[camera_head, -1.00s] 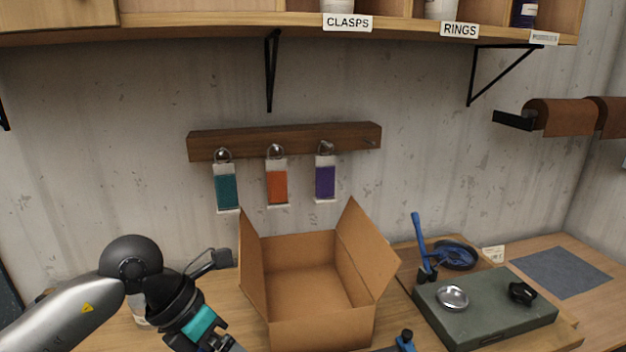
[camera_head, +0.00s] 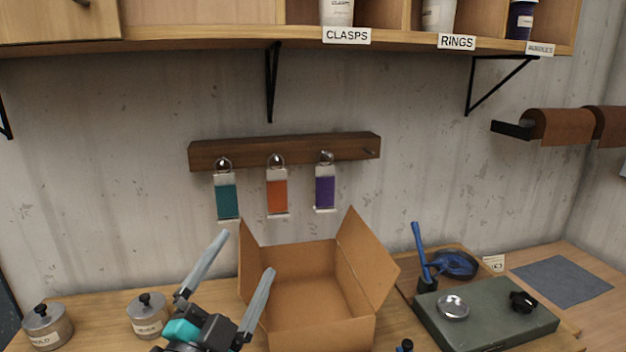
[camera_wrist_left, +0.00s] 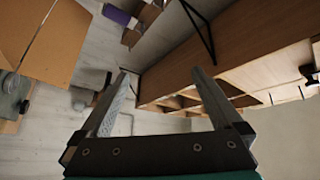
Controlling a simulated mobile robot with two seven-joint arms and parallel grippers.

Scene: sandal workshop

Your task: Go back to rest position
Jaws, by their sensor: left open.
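My left gripper (camera_head: 229,262) is open and empty, its two fingers pointing up in front of the left side of the open cardboard box (camera_head: 330,333). The left wrist view also shows the left gripper (camera_wrist_left: 160,95) with its fingers apart and nothing between them. The box stands on the workbench with its flaps up, and I see no contents in it. My right gripper is in neither view.
Two lidded jars (camera_head: 148,315) (camera_head: 48,328) stand left of the gripper. A green case (camera_head: 480,318) with a metal bowl (camera_head: 453,307) is at the right. Colour tags hang from a wooden rail (camera_head: 285,150). The shelf (camera_head: 200,38) juts out above.

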